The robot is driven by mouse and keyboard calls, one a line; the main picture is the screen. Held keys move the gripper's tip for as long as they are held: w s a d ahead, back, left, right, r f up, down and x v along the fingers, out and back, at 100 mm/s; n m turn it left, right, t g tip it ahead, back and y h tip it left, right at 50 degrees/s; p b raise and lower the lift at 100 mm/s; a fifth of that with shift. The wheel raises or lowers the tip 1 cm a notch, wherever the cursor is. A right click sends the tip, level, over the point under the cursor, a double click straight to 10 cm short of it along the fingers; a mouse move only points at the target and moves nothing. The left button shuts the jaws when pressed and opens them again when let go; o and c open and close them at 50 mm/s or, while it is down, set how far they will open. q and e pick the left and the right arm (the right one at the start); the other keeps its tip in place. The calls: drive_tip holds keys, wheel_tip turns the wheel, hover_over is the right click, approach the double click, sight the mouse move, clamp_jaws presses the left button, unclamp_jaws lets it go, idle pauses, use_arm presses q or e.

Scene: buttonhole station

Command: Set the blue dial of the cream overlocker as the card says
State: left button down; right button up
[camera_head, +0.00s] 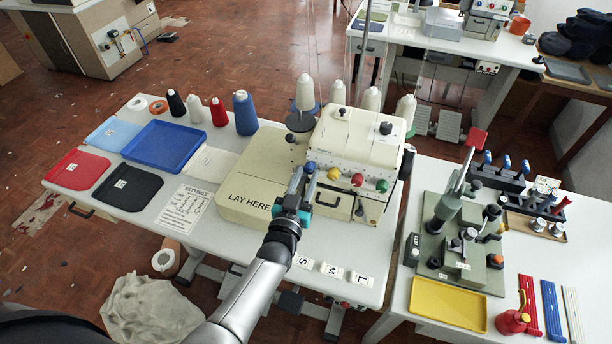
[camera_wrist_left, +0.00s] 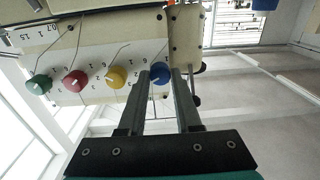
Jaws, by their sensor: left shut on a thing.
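The cream overlocker (camera_head: 352,138) stands on the left white table with a row of coloured dials on its front. The blue dial (camera_wrist_left: 160,74) is between the fingertips of my left gripper (camera_wrist_left: 168,78) in the wrist view, and the gripper is shut on it. In the head view my left gripper (camera_head: 303,178) covers most of that dial. The yellow (camera_head: 333,173), red (camera_head: 357,179) and green (camera_head: 381,185) dials are to its right there. The card headed SETTINGS (camera_head: 186,208) lies left of the machine; its small figures are hard to read. My right gripper is out of view.
A cream LAY HERE plate (camera_head: 244,200) is left of my left gripper. Thread cones (camera_head: 245,113) and a blue tray (camera_head: 164,146) are behind. The right table holds a green-grey press (camera_head: 455,245) and a yellow tray (camera_head: 448,304).

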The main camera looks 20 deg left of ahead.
use_arm(q)
drive_tip(key=shift+m, duration=1.1)
drive_tip(key=c, duration=0.6)
unclamp_jaws()
drive_tip(key=s, duration=1.5)
drive_tip(key=shift+s, duration=0.15)
drive_tip(key=shift+f, duration=0.15)
